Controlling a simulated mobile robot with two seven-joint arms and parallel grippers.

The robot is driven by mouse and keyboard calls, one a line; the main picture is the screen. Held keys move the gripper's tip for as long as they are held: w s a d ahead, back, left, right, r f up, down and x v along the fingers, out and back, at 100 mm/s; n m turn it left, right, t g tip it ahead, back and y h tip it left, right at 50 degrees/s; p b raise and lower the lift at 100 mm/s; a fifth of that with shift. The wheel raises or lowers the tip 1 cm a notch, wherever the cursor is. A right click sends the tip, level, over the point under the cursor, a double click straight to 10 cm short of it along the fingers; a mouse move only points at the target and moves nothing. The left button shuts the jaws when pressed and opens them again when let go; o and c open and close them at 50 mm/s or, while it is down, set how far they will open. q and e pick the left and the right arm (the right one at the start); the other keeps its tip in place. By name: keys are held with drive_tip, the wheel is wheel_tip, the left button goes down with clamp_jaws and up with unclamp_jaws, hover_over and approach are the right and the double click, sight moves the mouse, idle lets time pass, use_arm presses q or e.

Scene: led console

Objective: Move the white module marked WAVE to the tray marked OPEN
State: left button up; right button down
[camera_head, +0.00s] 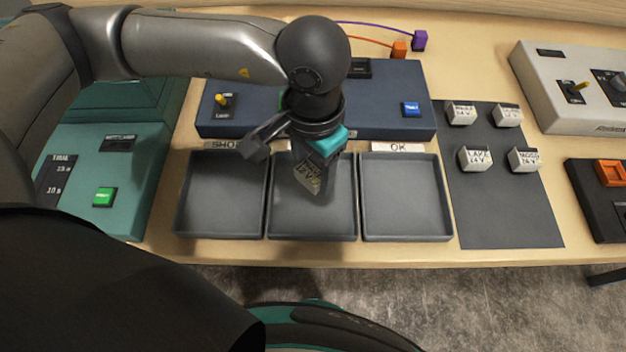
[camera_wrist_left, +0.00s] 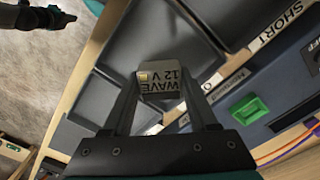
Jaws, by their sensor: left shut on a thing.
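My left gripper (camera_head: 310,168) is shut on the white module marked WAVE 12 V (camera_head: 308,181) and holds it over the middle tray (camera_head: 322,224). The left tray (camera_head: 220,205) has a partly covered label, which reads SHORT in the wrist view. The right tray (camera_head: 405,205) is marked OK.
Several white modules, including one marked MOOD (camera_head: 524,160), stand on a dark mat (camera_head: 505,210) at the right. A blue console (camera_head: 380,100) stands behind the trays. A green console (camera_head: 130,165) is at the left. The left and right trays are empty.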

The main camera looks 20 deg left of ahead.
sight(313, 185)
use_arm(q)
drive_tip(key=shift+f, duration=2.3)
drive_tip(key=shift+f+b, duration=0.25)
drive_tip(key=shift+b, duration=0.2)
drive_tip(key=o, duration=1.4)
drive_tip(key=shift+r, duration=0.1)
wheel_tip(313, 185, up, 12)
drive_tip(key=shift+r+p, duration=0.15)
drive_tip(key=shift+p, duration=0.35)
